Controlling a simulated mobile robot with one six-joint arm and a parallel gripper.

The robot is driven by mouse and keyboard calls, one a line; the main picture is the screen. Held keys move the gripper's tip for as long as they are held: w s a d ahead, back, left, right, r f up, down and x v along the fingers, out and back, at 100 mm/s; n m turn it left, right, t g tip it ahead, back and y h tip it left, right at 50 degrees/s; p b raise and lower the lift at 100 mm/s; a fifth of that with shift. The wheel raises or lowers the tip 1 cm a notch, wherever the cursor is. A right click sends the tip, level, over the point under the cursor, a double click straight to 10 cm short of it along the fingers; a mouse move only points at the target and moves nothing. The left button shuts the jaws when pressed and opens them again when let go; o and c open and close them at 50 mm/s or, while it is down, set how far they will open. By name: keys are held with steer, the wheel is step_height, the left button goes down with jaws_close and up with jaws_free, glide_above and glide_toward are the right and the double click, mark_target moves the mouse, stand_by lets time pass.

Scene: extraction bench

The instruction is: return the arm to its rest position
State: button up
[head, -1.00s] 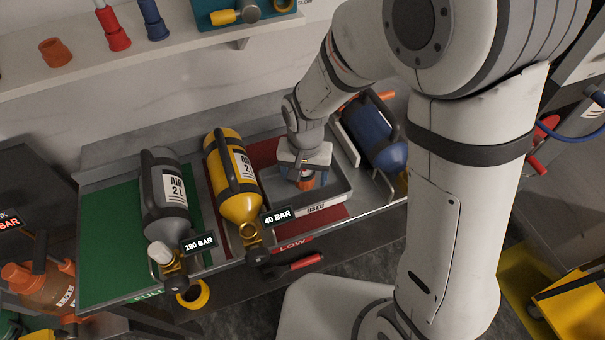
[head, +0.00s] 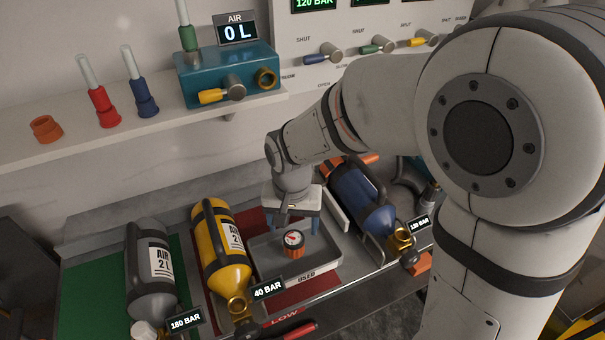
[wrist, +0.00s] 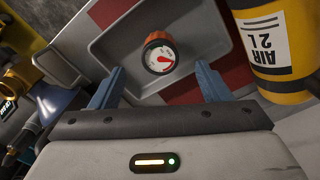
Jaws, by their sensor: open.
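My gripper (head: 292,219) is above the grey tray labelled USED (head: 331,261), with its fingers pointing down. In the wrist view my gripper (wrist: 158,88) has its two blue fingers spread wide with nothing between them. An orange gauge with a white and red dial (head: 293,243) stands in the tray, below and apart from the fingers. The gauge also shows in the wrist view (wrist: 159,54), beyond the fingertips.
A yellow cylinder at 40 BAR (head: 221,250) and a grey one at 180 BAR (head: 150,270) lie left of the tray. A blue cylinder (head: 362,200) lies in a rack to the right. A shelf (head: 75,146) with a teal air block (head: 228,78) is behind.

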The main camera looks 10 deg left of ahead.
steer(key=s+d+r+t, duration=0.1)
steer(key=s+d+r, duration=0.1)
steer(key=d, duration=0.5)
steer(key=s+d+r, duration=0.3)
steer(key=d+r, duration=0.1)
steer(key=d, duration=0.4)
steer(key=s+d+r+t, duration=0.1)
steer(key=s+d+r, duration=0.1)
steer(key=d, duration=0.5)
steer(key=shift+s+d+r+t, duration=0.15)
steer(key=shift+d+r+t, duration=0.2)
steer(key=shift+r, duration=0.55)
